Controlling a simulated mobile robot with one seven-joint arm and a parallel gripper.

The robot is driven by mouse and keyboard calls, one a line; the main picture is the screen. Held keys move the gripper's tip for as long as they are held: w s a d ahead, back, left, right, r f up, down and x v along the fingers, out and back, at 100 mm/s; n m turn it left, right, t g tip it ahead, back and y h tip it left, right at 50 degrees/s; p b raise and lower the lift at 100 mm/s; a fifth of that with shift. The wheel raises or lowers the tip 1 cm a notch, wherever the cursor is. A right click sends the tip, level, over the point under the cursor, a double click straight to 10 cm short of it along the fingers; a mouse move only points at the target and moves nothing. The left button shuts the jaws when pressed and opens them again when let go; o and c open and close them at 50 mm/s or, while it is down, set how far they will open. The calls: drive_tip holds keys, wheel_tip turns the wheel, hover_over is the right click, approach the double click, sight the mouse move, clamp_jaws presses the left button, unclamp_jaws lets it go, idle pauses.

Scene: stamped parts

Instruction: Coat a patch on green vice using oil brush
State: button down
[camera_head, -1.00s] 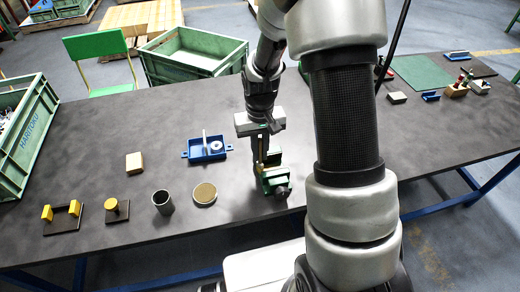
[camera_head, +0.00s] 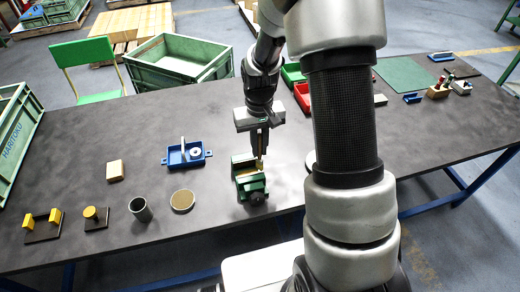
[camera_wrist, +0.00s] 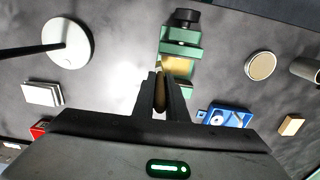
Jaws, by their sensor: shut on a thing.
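The green vice (camera_head: 250,186) stands on the dark table in front of my arm, with a pale tan area between its jaws. It also shows in the wrist view (camera_wrist: 180,50), just beyond my fingertips. My gripper (camera_head: 260,150) points down at the vice's far right side and is shut on the oil brush (camera_wrist: 160,94), a slim tan-brown thing between the fingers. The brush's lower end (camera_head: 260,164) shows close to the vice; I cannot tell whether they touch. Most of the brush is hidden by the fingers.
A blue tray (camera_head: 186,155), a round tan-topped dish (camera_head: 182,201), a grey cup (camera_head: 140,210) and a wooden block (camera_head: 115,171) lie left of the vice. Red (camera_head: 302,97) and green bins stand behind my arm. A white disc with a dark rod (camera_wrist: 70,40) shows in the wrist view.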

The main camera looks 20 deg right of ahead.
sight(259, 134)
drive_tip(key=shift+r+p, duration=1.6)
drive_tip(key=shift+r, duration=1.05)
